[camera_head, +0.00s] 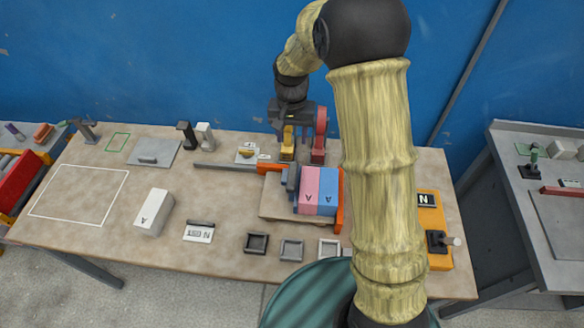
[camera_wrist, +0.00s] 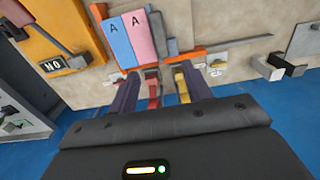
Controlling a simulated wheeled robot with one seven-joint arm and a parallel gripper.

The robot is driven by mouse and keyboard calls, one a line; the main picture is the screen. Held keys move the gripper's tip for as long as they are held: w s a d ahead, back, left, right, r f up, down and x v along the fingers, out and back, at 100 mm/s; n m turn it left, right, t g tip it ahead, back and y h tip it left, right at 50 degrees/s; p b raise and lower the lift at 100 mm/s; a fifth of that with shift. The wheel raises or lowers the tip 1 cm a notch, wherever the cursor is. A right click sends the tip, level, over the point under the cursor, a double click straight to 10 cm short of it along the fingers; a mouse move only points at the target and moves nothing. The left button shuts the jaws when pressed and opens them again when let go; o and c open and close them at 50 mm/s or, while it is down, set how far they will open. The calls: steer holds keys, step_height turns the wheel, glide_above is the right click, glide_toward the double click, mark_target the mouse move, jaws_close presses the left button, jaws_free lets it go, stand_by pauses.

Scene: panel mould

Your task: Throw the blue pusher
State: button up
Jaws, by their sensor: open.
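The dark blue-grey pusher plate (camera_head: 292,178) stands upright on the assembly in the middle of the table, against the left side of the pink block. It also shows right of the pink block in the wrist view (camera_wrist: 156,30). My gripper (camera_head: 303,152) is behind the assembly, pointing down, with its fingers apart. In the wrist view my gripper (camera_wrist: 167,75) shows a red piece by the left finger and a yellow piece by the right. I cannot tell whether these are finger pads or separate parts. The pusher is apart from the fingers.
The pink block (camera_head: 308,190) and light blue block (camera_head: 328,191), both marked A, stand beside an orange end wall (camera_head: 340,207). A grey rod (camera_head: 222,166) extends left. Small square trays (camera_head: 291,250) line the front. A white block (camera_head: 153,212) stands left.

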mark_target(292, 175)
step_height(292, 175, down, 17)
steer(key=p, duration=0.5)
steer(key=shift+f+p, duration=0.2)
steer(key=shift+p, duration=0.15)
jaws_close()
